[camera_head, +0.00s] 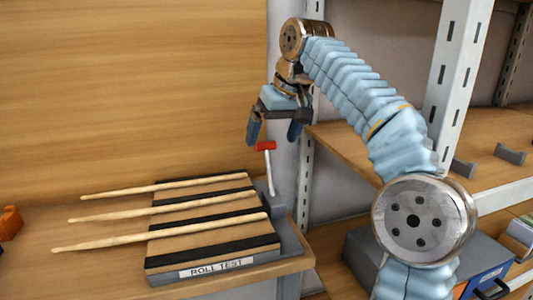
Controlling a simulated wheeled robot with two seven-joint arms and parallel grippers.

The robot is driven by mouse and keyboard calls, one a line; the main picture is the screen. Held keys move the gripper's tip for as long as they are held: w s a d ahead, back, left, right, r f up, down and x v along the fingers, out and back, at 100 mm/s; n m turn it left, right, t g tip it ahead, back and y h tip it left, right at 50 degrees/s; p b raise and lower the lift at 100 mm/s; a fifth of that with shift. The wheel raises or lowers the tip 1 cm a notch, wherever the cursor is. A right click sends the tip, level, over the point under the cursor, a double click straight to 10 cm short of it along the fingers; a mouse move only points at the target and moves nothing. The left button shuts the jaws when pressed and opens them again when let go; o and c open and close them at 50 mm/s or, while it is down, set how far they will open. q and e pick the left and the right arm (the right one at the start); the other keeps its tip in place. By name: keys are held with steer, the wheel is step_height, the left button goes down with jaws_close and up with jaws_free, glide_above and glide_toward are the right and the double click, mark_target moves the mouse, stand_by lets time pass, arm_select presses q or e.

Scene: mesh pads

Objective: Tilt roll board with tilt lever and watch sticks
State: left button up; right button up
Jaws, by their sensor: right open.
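The roll board (213,236), wooden with black stripes and a "ROLL TEST" label, lies on the bench. Three wooden drumsticks lie across it with their tips past its left edge: a back stick (160,187), a middle stick (155,208) and a front stick (160,233). The tilt lever (268,168), a light rod with a red top, stands upright at the board's right side. Contact cannot be told. My left gripper is out of view.
A wooden panel (130,90) rises behind the bench. A metal shelf post (455,80) and wooden shelves (365,145) stand at the right. An orange object (10,222) sits at the far left. A grey and blue case (488,270) is at the lower right.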

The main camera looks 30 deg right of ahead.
mark_target(267, 151)
steer(key=x, duration=0.6)
steer(key=shift+w+f, duration=0.1)
steer(key=shift+f, duration=0.1)
